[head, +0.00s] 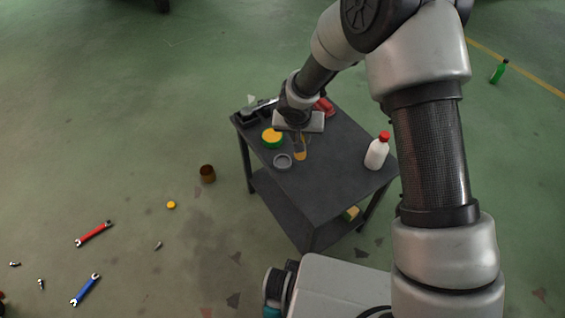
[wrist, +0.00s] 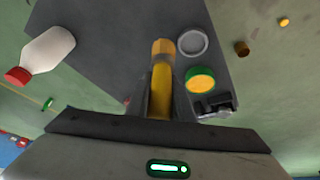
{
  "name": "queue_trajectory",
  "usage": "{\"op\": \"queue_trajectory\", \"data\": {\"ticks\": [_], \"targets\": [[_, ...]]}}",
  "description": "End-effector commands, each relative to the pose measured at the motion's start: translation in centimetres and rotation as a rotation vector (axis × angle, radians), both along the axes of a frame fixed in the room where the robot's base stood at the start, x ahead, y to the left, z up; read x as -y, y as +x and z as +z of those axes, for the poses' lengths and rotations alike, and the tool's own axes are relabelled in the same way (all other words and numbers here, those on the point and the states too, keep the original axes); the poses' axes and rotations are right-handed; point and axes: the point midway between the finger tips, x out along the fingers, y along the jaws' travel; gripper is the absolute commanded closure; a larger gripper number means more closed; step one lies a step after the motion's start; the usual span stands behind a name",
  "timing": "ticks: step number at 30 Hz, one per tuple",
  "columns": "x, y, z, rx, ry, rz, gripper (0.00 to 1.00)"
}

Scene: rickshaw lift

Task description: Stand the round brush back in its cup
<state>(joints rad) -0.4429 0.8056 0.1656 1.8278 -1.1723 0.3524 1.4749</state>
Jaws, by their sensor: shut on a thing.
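The round brush (head: 300,153) is a tan and yellow, roughly cylindrical piece held in my gripper (head: 298,142), which is shut on it above the dark table. In the wrist view the brush (wrist: 162,75) sticks out beyond my gripper (wrist: 160,88); its far end is tan, and its near part lies between the fingers. A grey, round, open-topped vessel, which looks like the cup (head: 283,161), stands on the table just left of the brush. In the wrist view the cup (wrist: 192,41) is apart from the brush, to its right. Whether the brush touches the table is unclear.
A green tin with a yellow top (head: 272,138) stands close behind the cup. A white bottle with a red cap (head: 377,152) stands at the table's (head: 325,190) right edge. Dark items and a red object lie at the back. The front tabletop is clear.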

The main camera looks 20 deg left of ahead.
Motion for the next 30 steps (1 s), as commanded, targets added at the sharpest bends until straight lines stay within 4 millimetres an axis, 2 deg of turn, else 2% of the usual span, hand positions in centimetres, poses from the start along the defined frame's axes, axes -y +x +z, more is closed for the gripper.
{"op": "queue_trajectory", "data": {"ticks": [1, 3, 6, 8, 15, 20, 27, 30], "targets": [[-1.8, 0.2, 0.8, 0.010, 0.019, -0.002, 1.00], [-3.5, 0.4, 1.7, 0.015, 0.040, -0.007, 1.00], [-5.0, 0.5, 2.4, 0.020, 0.054, -0.009, 1.00], [-5.5, 0.5, 2.2, 0.021, 0.058, -0.008, 1.00], [-5.6, 0.5, -2.2, 0.020, 0.059, -0.008, 1.00], [-5.6, 0.5, -3.6, 0.021, 0.058, -0.009, 1.00], [-5.6, 0.6, -6.9, 0.021, 0.058, -0.009, 1.00], [-5.6, 0.6, -7.3, 0.022, 0.059, -0.009, 1.00]]}}
